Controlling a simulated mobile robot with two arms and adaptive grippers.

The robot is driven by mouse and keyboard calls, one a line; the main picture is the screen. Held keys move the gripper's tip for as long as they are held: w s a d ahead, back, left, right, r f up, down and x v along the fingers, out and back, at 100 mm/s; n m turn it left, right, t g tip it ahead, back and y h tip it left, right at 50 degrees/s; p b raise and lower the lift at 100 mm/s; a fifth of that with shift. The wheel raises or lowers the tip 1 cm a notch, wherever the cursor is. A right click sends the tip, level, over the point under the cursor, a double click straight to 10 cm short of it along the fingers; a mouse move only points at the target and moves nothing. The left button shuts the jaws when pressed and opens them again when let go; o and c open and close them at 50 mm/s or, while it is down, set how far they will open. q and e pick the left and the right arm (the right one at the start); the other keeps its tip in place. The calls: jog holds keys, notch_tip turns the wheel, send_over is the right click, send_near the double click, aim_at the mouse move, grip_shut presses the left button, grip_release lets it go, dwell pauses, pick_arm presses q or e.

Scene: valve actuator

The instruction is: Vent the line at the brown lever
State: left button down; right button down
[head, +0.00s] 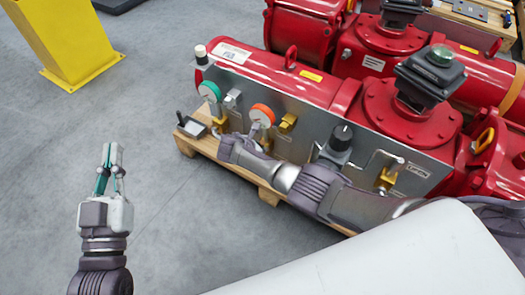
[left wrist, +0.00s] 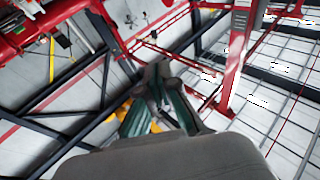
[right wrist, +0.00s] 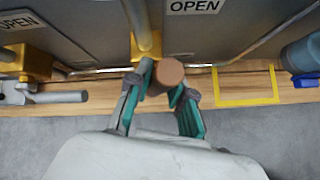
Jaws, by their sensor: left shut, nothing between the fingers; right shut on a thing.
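The brown lever shows in the right wrist view as a round brown end (right wrist: 170,73) at a brass-coloured fitting (right wrist: 147,45) under a grey panel. My right gripper (right wrist: 163,88) is shut on the brown lever, with a teal-padded finger on each side of it. In the head view my right arm reaches across the panel's front, and its hand hides the lever. My left gripper (head: 111,152) is shut and empty, above the floor left of the skid. Its closed fingers also show in the left wrist view (left wrist: 160,95).
A wooden pallet (head: 232,168) lies beneath. A yellow post (head: 65,40) stands far left. Floor around my left gripper is clear.

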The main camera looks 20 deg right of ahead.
jog(key=shift+w+a+n+g+h+b, duration=0.3)
jog(key=shift+w+a+g+b, duration=0.15)
jog(key=shift+b, duration=0.4)
pick_arm(q)
jog(key=s+r+t+h, duration=0.2)
jog(key=s+r+t, duration=0.2)
jog(key=r, duration=0.3)
jog(key=shift+s+a+r+t, duration=0.2)
jog(key=shift+s+r+t, duration=0.1)
jog(key=shift+t, duration=0.6)
pick_arm(e)
jog(key=shift+w+r, duration=0.1)
pick_arm(q)
jog(key=shift+w, duration=0.1)
pick_arm(e)
jog(key=c, duration=1)
grip_release()
jog(key=v, duration=1.2)
jog(key=shift+a, duration=0.1)
